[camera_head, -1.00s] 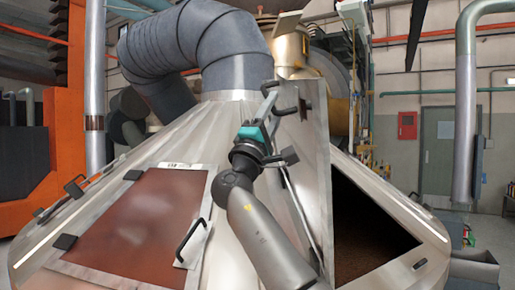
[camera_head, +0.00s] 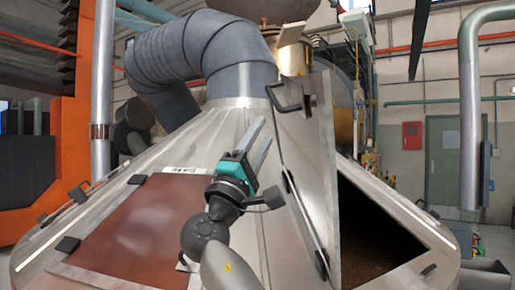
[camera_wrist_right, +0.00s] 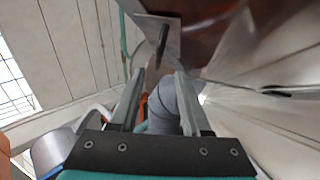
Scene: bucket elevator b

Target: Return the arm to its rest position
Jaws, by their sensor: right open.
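My right gripper (camera_head: 262,132) is open and empty, its two fingers pointing up in front of the metal cone. It is below and left of the handle (camera_head: 291,98) of the raised hatch door (camera_head: 308,170), apart from it. In the right wrist view, the gripper's two fingers (camera_wrist_right: 160,75) stand apart with nothing held between them. A door panel with a dark handle (camera_wrist_right: 163,41) shows beyond them. My left gripper is not in view.
The raised door stands beside a dark open hatch (camera_head: 370,225) in the cone. A closed brown hatch (camera_head: 130,225) lies to the left. A large grey duct (camera_head: 215,50) rises from the cone's top. An orange frame (camera_head: 75,100) stands at far left.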

